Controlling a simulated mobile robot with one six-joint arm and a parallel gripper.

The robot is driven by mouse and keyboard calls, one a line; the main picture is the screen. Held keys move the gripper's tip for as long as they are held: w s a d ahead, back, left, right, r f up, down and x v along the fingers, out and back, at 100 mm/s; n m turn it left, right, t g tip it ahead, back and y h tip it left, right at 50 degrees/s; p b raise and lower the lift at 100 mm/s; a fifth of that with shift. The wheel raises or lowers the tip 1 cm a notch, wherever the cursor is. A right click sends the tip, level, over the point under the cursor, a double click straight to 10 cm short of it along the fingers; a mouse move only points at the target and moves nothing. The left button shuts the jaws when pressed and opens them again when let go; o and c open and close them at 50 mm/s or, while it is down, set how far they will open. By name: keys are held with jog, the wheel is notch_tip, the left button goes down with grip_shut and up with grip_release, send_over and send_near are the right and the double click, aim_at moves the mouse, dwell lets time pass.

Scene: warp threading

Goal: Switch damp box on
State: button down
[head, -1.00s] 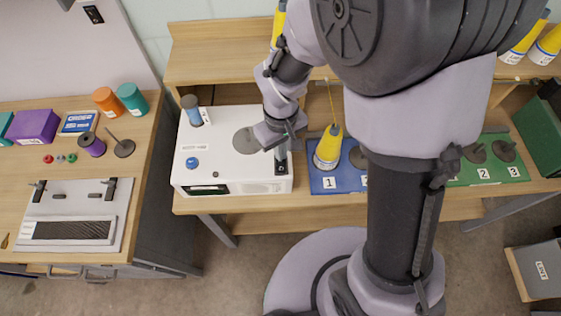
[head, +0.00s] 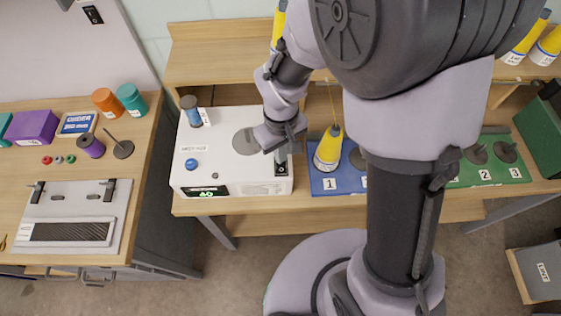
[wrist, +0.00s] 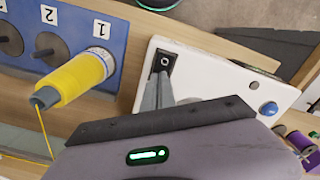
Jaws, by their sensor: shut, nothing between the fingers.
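The damp box (head: 222,150) is a white box on the middle bench, with a label, a blue knob (head: 191,164) and a front display (head: 192,191) lit with green characters. A black rocker switch (head: 281,170) sits at its right front corner. It also shows in the wrist view (wrist: 164,62). My gripper (head: 281,160) is shut and empty, with its fingertips at the switch. In the wrist view the fingers (wrist: 158,92) point at the switch and hide its near part. I cannot tell if they touch it.
A yellow thread cone (head: 329,150) stands on the blue numbered board (head: 322,183) just right of the box. A dark spool with a blue band (head: 190,112) is on the box's back left. My arm hides part of the bench.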

notch_tip(320, 180, up, 7)
jog(key=p, duration=0.5)
jog(key=shift+f, duration=0.2)
jog(key=s+d+r+m+t+y+b, duration=0.1)
jog(key=s+d+r+m+t+b, duration=0.2)
jog(key=s+r+m+b, duration=0.1)
jog(key=s+d+r+m+t+y+b, duration=0.1)
jog(key=s+d+r+m+t+b, duration=0.1)
jog(key=s+r+m, duration=0.4)
notch_tip(320, 180, up, 3)
jog(key=shift+s+d+t+b, duration=0.4)
jog(key=shift+s+d+b, duration=0.25)
jog(key=shift+d+b, duration=0.25)
